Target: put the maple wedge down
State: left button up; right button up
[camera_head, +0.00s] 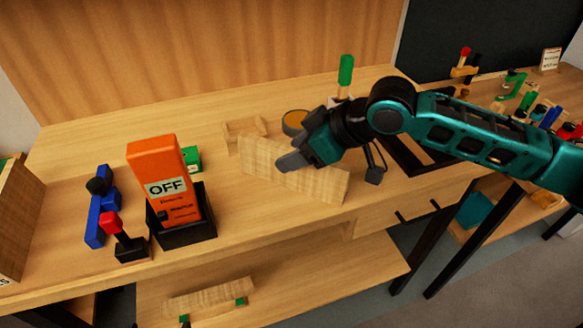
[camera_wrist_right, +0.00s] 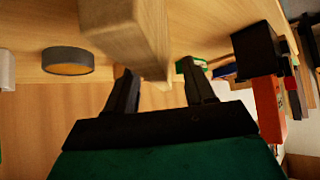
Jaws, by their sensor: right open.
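The maple wedge (camera_head: 318,183) is a long pale wooden block standing on its long edge on the bench top, near the front edge. My right gripper (camera_head: 284,163) is at the wedge's upper edge, its fingers overlapping the middle of the wedge in the head view. In the right wrist view the wedge (camera_wrist_right: 128,28) runs toward the gap between the two spread fingers (camera_wrist_right: 158,74). The jaws are open; whether a finger touches the wood I cannot tell. My left gripper is not in view.
An orange box marked OFF (camera_head: 160,165) stands in a black holder left of the wedge. A small wooden cradle (camera_head: 243,131) and a round tin (camera_head: 294,122) lie behind it. Blue clamp (camera_head: 95,215) and red-knobbed tool (camera_head: 125,243) are at left. Bench space between box and wedge is clear.

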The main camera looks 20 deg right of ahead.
jog(key=shift+c, duration=0.4)
grip_shut()
jog(key=shift+r, duration=0.15)
